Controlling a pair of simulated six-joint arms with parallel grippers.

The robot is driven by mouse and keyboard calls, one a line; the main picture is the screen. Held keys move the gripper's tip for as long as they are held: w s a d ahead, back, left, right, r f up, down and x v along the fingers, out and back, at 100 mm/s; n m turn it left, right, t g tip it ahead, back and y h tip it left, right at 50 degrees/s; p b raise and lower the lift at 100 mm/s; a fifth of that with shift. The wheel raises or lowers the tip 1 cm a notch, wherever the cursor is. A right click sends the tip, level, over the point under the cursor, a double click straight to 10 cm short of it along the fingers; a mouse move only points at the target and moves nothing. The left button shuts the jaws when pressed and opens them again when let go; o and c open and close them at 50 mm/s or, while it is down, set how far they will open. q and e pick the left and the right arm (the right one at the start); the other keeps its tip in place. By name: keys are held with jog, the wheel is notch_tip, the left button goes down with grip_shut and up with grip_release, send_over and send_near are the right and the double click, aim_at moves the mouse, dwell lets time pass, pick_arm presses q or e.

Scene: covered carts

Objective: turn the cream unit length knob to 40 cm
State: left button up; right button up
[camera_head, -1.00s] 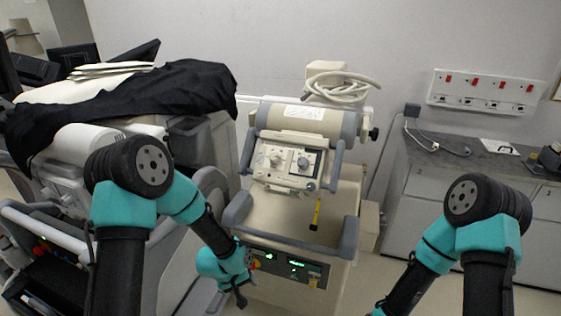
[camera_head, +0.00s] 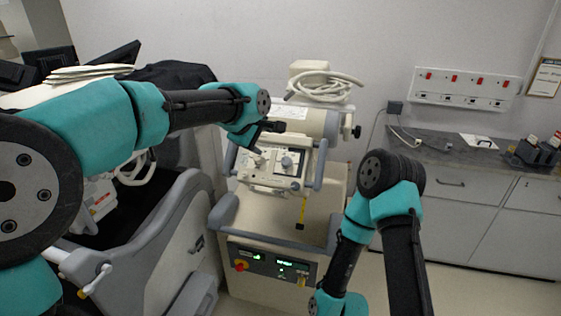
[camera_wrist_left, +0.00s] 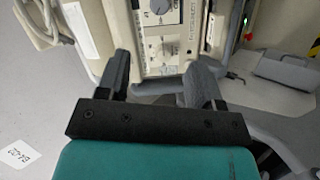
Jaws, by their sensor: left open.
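The cream unit (camera_head: 325,200) stands in the middle, with a control panel (camera_head: 268,180) on its cylinder-shaped head. The panel has a pale knob (camera_head: 255,161) on its left and a dial (camera_head: 288,162) with a darker face on its right. Markings are too small to read, so I cannot tell which is the length knob or its setting. My left gripper (camera_head: 270,127) is above the panel's upper edge, partly overlapping the unit's head. In the left wrist view my left gripper (camera_wrist_left: 162,72) is open and empty, with the panel beyond its fingers. My right gripper is out of view.
A yellow tag (camera_head: 301,212) hangs below the panel. The coiled pale hose (camera_head: 325,85) lies on top of the unit. A black-draped cart (camera_head: 175,75) stands close on the left. Counter (camera_head: 455,155) and cabinets are at right, with clear floor in front.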

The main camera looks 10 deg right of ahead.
aim_at(286, 161)
pick_arm(q)
jog(key=x, duration=1.7)
jog(key=shift+d+f, duration=0.1)
jog(key=shift+f, duration=0.15)
jog(key=c, duration=0.9)
